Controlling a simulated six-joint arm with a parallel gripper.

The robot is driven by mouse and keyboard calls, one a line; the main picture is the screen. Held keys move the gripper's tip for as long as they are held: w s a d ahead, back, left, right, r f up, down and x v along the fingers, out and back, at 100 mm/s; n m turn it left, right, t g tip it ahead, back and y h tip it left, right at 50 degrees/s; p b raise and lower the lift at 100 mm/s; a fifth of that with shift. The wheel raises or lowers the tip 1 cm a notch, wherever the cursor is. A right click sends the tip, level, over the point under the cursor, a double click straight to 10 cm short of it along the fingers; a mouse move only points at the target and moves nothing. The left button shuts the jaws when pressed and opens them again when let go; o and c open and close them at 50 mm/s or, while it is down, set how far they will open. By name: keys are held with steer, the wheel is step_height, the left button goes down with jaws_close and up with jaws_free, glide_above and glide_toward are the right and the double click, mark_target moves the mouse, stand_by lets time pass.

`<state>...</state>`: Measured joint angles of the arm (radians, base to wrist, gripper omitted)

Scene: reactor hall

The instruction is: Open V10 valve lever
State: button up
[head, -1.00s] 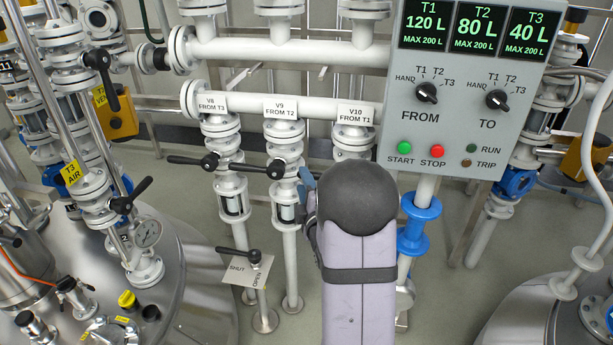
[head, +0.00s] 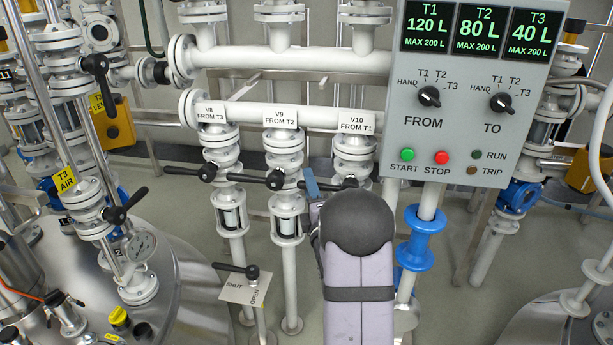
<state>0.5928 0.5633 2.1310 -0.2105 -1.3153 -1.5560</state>
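The V10 valve stands under the label "V10 FROM T1" (head: 356,122), on the right of three valves on white vertical pipes. Its black lever (head: 335,185) points left, crosswise to the pipe, and is partly hidden by my arm. My gripper (head: 312,184) shows as a blue fingertip at the left part of this lever, above my grey and lilac arm. Whether it touches the lever, and how far the fingers are apart, I cannot tell. The V10 body below the lever is hidden behind my arm.
The V9 lever (head: 274,180) is close left of my gripper, and the V8 lever (head: 207,173) is further left. Both point left. A SHUT/OPEN plate (head: 240,289) with a small lever is lower left. The control panel (head: 462,140) hangs at upper right.

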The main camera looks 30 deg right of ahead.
steer(key=shift+x, duration=1.95)
steer(key=shift+c, duration=0.2)
jaws_close()
